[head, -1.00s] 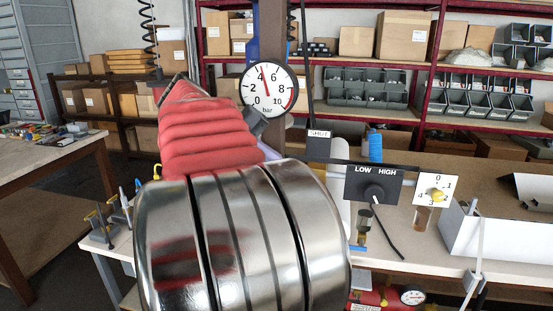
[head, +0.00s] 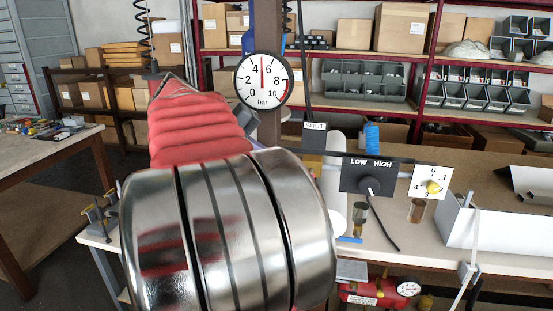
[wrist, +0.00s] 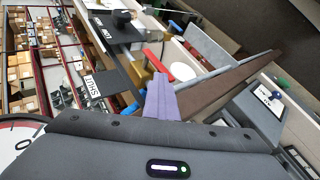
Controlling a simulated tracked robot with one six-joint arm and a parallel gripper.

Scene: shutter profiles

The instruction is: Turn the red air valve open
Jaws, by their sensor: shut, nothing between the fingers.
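My gripper shows in the wrist view as purple fingers (wrist: 159,88) that sit together with nothing between them. In the head view my arm hides most of it. No red valve handle is clearly visible in the head view. A dark plate marked SHUT (head: 315,138) stands right of the post, and shows in the wrist view (wrist: 93,87). The round bar gauge (head: 262,80) has its needle near 5.
A LOW/HIGH switch box (head: 370,176) and a white numbered dial plate (head: 431,184) stand right of my arm. A red tank (head: 368,292) with a small gauge is below the bench. A brown post (head: 270,130) stands behind my arm.

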